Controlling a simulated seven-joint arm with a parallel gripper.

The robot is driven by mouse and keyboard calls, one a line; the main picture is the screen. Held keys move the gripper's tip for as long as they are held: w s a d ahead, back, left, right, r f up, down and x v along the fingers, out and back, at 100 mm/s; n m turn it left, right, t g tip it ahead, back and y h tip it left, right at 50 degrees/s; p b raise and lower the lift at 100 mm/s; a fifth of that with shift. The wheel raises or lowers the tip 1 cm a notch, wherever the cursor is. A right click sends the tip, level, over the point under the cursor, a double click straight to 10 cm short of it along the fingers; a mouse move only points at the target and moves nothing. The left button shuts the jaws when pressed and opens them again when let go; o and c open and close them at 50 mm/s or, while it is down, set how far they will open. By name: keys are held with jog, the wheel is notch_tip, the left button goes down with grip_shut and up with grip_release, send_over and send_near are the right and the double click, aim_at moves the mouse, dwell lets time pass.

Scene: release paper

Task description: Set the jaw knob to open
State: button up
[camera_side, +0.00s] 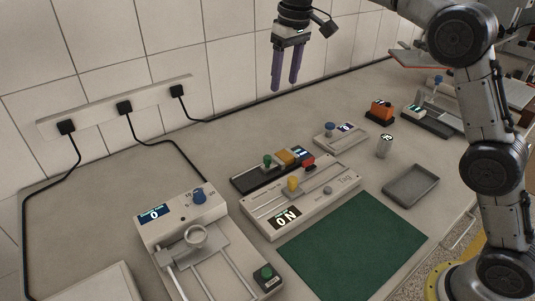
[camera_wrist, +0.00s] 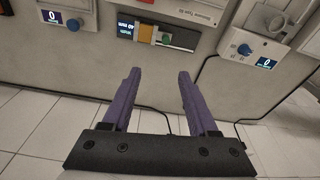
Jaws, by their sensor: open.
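Which control is the jaw knob cannot be told, as no label saying so is legible. One blue knob (camera_side: 199,196) sits on the front-left light-grey device beside a display showing 0; it also shows at right in the wrist view (camera_wrist: 244,50). Another blue knob (camera_side: 330,127) is on a small grey box at the back, seen at left in the wrist view (camera_wrist: 73,24). A yellow knob (camera_side: 292,183) stands on the middle grey device. My gripper (camera_side: 285,86) is open and empty, high above the rear of the bench. Its purple fingers (camera_wrist: 159,75) are apart and touch nothing.
A black control strip (camera_side: 246,179) with green, orange and red parts lies behind the middle device. A green mat (camera_side: 352,247), an empty grey tray (camera_side: 411,186) and a small cylinder (camera_side: 384,147) lie to the right. A power strip (camera_side: 90,113) runs along the wall.

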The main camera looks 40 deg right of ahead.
jog(key=g, duration=0.2)
send_near(267, 157)
jog(key=f, duration=0.9)
jog(key=shift+s, duration=0.2)
jog(key=shift+c, duration=0.2)
grip_shut()
jog(key=shift+a, duration=0.1)
dwell(0.7)
